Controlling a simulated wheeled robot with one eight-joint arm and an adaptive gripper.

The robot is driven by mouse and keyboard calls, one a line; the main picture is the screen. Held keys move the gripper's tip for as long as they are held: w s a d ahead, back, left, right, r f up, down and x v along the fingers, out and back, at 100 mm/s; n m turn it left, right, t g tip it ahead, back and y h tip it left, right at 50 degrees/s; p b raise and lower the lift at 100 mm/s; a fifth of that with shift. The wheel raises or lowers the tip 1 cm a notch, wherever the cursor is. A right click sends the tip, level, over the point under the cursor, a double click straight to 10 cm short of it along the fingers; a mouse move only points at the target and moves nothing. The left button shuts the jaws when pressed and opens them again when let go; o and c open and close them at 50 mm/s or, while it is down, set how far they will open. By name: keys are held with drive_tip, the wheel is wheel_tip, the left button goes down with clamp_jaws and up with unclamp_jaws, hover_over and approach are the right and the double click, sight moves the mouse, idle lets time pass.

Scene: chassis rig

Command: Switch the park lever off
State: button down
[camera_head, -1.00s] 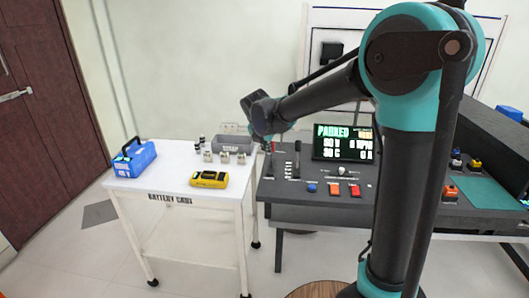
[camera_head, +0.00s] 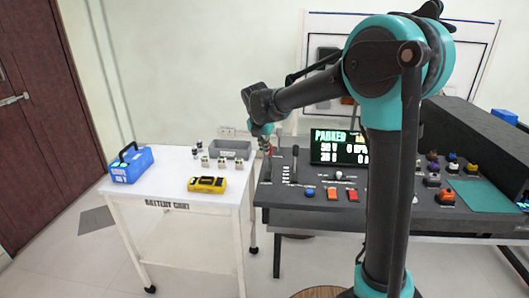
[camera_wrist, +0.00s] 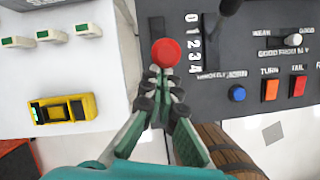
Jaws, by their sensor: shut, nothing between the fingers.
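A lever with a round red knob (camera_wrist: 166,52) stands at the left edge of the dark console, by a slot; its label is not readable. My gripper (camera_wrist: 160,80) is shut and empty, its fingertips close to the near side of the knob in the wrist view. I cannot tell whether they touch it. In the head view my gripper (camera_head: 265,145) is small and above the console's left end, partly hiding the lever. The console display (camera_head: 338,147) reads PARKED.
A black lever (camera_head: 295,160) with a numbered scale stands right of the red knob. Blue, orange and red buttons (camera_head: 332,192) sit on the console front. A white battery cart (camera_head: 160,190) adjoins on the left, carrying a yellow device (camera_head: 207,184), a blue case (camera_head: 131,164) and a grey bin (camera_head: 230,149).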

drive_tip(key=w+g, duration=0.3)
drive_tip(key=w, duration=0.4)
drive_tip(key=shift+r+g, duration=0.3)
drive_tip(key=shift+r, duration=0.15)
drive_tip(key=shift+w+d, duration=0.15)
